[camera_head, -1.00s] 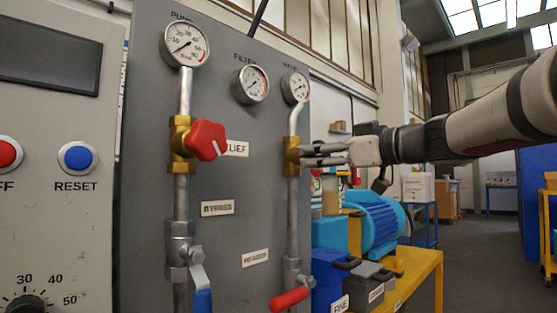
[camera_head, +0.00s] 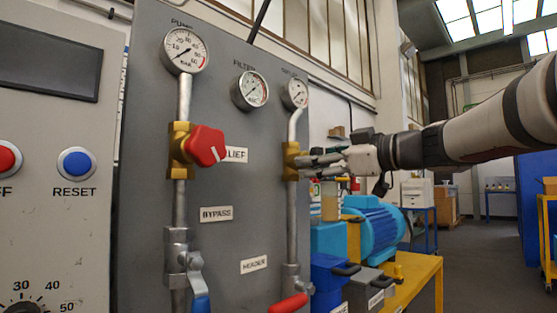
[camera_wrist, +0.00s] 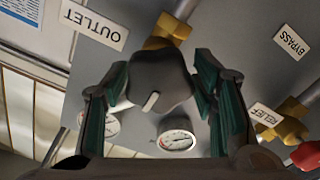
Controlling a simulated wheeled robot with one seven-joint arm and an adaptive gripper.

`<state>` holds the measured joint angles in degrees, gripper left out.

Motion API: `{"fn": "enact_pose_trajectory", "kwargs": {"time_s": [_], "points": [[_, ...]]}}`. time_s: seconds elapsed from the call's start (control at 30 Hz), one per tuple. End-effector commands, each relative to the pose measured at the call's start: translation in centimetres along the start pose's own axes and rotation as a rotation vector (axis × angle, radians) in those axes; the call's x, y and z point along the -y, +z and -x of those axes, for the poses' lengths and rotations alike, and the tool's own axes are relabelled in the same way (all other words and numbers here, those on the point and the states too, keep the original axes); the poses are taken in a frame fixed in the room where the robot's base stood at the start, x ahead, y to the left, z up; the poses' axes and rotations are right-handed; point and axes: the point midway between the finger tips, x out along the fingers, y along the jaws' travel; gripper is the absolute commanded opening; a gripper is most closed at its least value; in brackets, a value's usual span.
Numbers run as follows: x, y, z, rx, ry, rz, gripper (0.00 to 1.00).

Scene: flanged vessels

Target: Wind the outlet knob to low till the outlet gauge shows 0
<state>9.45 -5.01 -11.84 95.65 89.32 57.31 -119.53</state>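The outlet knob (camera_wrist: 160,82) is dark grey with a white mark, on a brass valve (camera_wrist: 167,30) in the wrist view. My gripper (camera_wrist: 161,72) has its two green-padded fingers apart, one on each side of the knob; I cannot tell whether the pads touch it. In the head view my gripper (camera_head: 318,160) reaches in from the right to the brass valve (camera_head: 291,161) and hides the knob. The outlet gauge (camera_head: 295,93) sits above on the same pipe; its reading is too small to tell. In the wrist view the left finger partly covers it.
The red relief knob (camera_head: 205,146) stands out left of my gripper, with the pump gauge (camera_head: 185,50) and filter gauge (camera_head: 250,90) above. A red lever (camera_head: 288,304) is below. A blue motor (camera_head: 375,230) on a yellow bench (camera_head: 420,275) stands under my arm.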

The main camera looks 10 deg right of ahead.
Motion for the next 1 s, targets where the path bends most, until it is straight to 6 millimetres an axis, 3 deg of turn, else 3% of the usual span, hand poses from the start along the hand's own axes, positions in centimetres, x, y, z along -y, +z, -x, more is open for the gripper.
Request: {"fn": "enact_pose_trajectory", "kwargs": {"time_s": [0.47,1.0], "points": [[-0.1,-0.1,1.0,-0.001,0.003,-0.001,0.66],[0.0,0.0,10.6,-0.001,0.002,-0.001,0.66]]}}
